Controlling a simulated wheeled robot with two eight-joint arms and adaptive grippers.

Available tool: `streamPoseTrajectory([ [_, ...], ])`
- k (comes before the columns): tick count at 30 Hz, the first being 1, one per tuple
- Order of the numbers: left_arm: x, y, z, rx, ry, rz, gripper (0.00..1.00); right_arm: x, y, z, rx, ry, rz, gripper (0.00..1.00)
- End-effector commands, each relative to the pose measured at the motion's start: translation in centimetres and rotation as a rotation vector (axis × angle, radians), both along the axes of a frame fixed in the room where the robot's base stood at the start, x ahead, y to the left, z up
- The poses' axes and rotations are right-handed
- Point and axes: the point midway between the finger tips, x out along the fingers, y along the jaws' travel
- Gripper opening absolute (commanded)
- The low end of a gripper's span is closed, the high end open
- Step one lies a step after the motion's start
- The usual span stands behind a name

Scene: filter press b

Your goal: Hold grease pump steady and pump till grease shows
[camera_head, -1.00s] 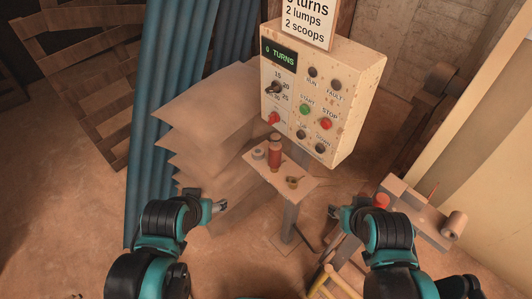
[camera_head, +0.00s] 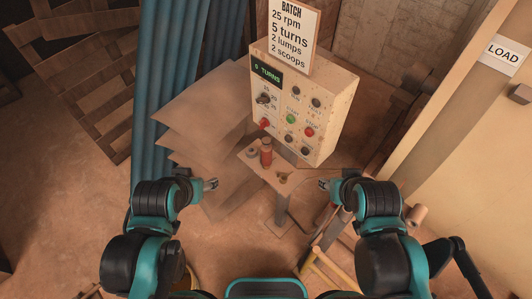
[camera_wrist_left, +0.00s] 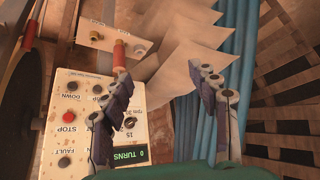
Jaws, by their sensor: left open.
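A red cylinder with a dark top (camera_head: 266,154), which looks like the grease pump, stands upright on a small shelf (camera_head: 254,170) below the control box. It also shows in the left wrist view (camera_wrist_left: 119,55). No grease can be made out on it. My left gripper (camera_head: 213,184) is open and empty, left of the shelf and apart from the red cylinder. Its spread fingers show in the left wrist view (camera_wrist_left: 157,72). My right gripper (camera_head: 321,184) is right of the shelf, touching nothing that I can see; its finger opening is too small to judge.
The control box (camera_head: 330,115) stands behind the shelf, with a batch sign (camera_head: 289,35) above. A small grey cup (camera_head: 252,153) and a brass-coloured piece (camera_head: 283,178) share the shelf. Stacked sheets (camera_head: 195,110) lie left. A yellow frame (camera_head: 322,265) stands below right.

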Motion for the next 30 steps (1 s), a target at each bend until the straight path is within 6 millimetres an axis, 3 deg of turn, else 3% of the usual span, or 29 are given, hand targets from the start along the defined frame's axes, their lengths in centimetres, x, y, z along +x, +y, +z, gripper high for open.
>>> streamPoseTrajectory([
  [5, 0.6, -0.2, 0.2, -0.029, 0.013, 0.022, 0.55, 0.0, 0.0, 0.0, 0.0, 0.0, 0.0, 0.4],
  [11, 3.6, -1.3, 1.0, -0.18, 0.083, 0.135, 0.55, 0.0, 0.0, 0.0, 0.0, 0.0, 0.0, 0.4],
  [20, 10.7, -3.8, 0.6, -0.485, 0.252, 0.372, 0.55, 0.0, 0.0, 0.0, 0.0, 0.0, 0.0, 0.4],
  [30, 18.9, -6.0, -3.0, -0.79, 0.48, 0.624, 0.55, 0.0, 0.0, 0.0, 0.0, 0.0, 0.0, 0.4],
])
